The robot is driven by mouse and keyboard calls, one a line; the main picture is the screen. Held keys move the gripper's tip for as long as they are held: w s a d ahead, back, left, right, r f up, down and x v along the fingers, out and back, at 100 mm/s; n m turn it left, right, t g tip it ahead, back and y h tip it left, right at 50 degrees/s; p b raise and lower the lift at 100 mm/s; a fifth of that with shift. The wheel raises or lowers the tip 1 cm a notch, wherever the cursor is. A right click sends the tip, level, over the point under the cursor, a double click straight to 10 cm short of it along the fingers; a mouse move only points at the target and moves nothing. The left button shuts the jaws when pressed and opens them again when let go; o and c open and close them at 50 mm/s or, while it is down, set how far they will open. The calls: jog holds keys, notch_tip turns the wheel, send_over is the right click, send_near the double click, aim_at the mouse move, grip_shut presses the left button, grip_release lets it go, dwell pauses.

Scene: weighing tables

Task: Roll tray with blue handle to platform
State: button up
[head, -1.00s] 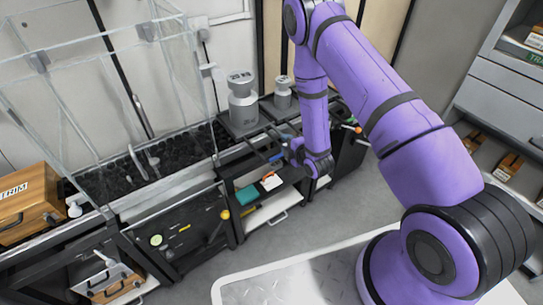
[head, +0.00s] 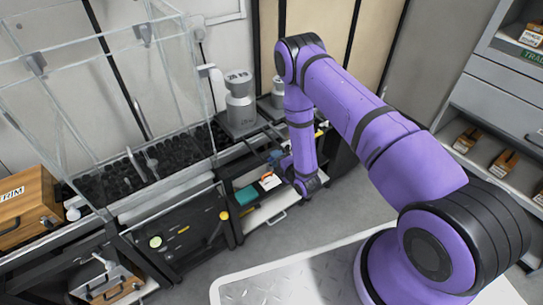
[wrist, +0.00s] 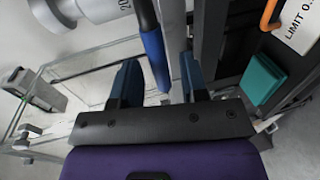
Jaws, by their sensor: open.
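The blue handle (wrist: 154,55) is a blue grip on a dark bar. My gripper is open, and I cannot tell whether a finger touches the handle. In the head view my gripper (head: 287,166) is at the front of the black rack, and the wrist partly hides the handle there. A grey cylindrical weight (head: 240,103) stands on a dark tray (head: 239,130) behind the rack. Whether the handle joins this tray is unclear. I cannot make out the platform for certain.
A clear-walled enclosure (head: 95,110) with a black bed stands at the left. A second grey weight (head: 278,93) is partly behind my arm. A teal block (head: 246,195) and a white limit card (head: 270,181) are on the rack. Grey floor in front is open.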

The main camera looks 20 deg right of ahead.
jog(key=shift+x, duration=1.85)
jog(key=shift+c, duration=0.4)
grip_shut()
